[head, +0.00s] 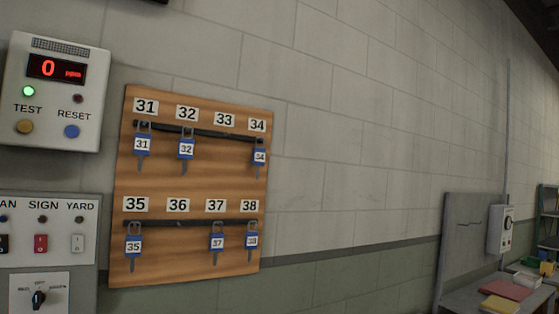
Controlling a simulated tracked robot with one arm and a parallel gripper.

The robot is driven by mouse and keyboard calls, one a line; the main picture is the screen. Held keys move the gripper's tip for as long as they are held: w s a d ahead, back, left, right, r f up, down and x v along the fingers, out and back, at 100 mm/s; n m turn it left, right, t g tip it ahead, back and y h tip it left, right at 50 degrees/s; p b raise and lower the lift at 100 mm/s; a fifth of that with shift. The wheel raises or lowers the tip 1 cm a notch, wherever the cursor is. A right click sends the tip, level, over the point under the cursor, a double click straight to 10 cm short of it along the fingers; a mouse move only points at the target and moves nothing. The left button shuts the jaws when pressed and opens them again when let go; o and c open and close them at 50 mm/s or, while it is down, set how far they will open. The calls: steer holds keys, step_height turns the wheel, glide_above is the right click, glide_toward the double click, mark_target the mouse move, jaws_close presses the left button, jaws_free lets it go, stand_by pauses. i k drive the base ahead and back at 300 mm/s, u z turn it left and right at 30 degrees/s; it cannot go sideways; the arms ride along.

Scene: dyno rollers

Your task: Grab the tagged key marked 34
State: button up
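On the lower rail hang keys tagged 35 (134,245), 37 (217,242) and 38 (252,241). The spot under label 36 is empty. My gripper is not in view.
Left of the board is a white meter box (57,92) reading 0, with TEST and RESET buttons. Below it is a switch panel (47,230). A bench (467,299) with books and a wall box (500,231) stand at the far right. The wall between is bare.

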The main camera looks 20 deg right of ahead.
mark_target(259, 156)
steer(key=z, duration=0.45)
steer(key=i, duration=1.35)
steer(key=z, duration=0.55)
steer(key=i, duration=0.55)
steer(key=u, duration=0.1)
